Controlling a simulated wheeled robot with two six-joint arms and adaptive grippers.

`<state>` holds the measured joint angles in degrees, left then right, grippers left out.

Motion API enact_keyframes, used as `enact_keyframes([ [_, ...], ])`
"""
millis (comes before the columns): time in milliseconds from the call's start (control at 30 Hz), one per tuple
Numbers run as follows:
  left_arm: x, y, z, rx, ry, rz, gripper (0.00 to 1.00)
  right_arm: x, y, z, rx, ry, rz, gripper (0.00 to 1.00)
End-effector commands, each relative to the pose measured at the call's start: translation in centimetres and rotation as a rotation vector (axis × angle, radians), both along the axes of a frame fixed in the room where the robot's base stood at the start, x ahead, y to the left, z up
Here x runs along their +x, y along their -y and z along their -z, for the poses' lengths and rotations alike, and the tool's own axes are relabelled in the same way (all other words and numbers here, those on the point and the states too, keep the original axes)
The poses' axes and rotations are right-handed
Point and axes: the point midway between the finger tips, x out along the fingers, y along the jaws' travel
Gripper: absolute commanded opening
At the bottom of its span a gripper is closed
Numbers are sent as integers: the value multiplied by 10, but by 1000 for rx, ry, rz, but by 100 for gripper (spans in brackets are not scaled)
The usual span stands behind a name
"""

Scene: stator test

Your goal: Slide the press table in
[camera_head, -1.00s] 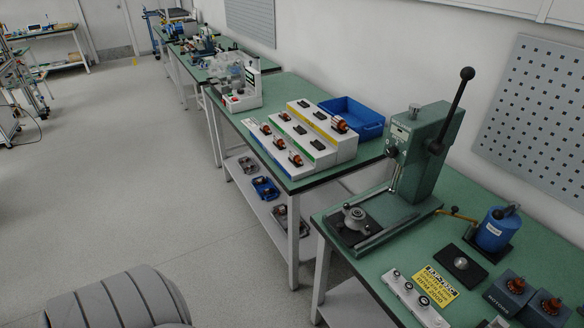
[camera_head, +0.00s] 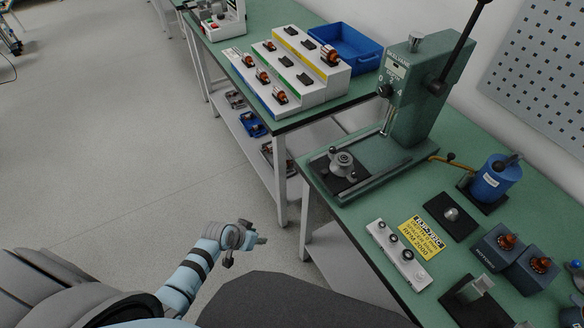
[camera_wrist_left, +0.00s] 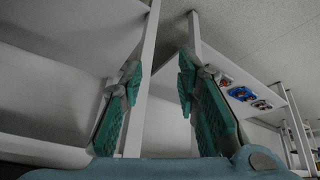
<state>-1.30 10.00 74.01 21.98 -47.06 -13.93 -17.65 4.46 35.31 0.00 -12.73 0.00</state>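The green arbor press (camera_head: 417,100) stands on the near bench with its long black lever raised. Its press table (camera_head: 337,184), a dark plate bearing a round metal fixture (camera_head: 342,163), sits at the front left end of the press base, out in front of the ram. My left gripper (camera_head: 258,240) is over the floor, left of the bench and apart from the press. In the left wrist view its two green-padded fingers (camera_wrist_left: 158,72) are spread with nothing between them. The press table does not show in that view. My right gripper is not in view.
Right of the press are a blue bottle-like container (camera_head: 492,180), a yellow sign (camera_head: 422,237), a white ring holder (camera_head: 397,256) and dark boxes (camera_head: 497,250). A stepped parts rack (camera_head: 312,86) and blue bin (camera_head: 345,48) stand on the farther bench.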

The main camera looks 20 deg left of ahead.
Motion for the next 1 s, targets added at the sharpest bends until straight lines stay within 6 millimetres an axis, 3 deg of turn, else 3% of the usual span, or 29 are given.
enact_keyframes([
  [33, 39, 11, -42, -32, 78, 58, 29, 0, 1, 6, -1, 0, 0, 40],
  [133, 87, 39, -134, -81, 212, 222, 29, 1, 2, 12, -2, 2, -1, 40],
  [200, 99, 58, -189, -93, 289, 342, 29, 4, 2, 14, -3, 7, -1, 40],
  [300, 100, 77, -241, -87, 366, 479, 29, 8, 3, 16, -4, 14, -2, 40],
  [333, 99, 80, -251, -83, 380, 507, 29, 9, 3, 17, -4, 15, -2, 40],
  [433, 101, 90, -260, -78, 405, 557, 29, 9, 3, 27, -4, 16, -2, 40],
  [700, 128, 115, -226, -80, 404, 560, 29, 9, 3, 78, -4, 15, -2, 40],
  [1000, 132, 117, -230, -78, 403, 558, 29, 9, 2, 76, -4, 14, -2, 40],
])
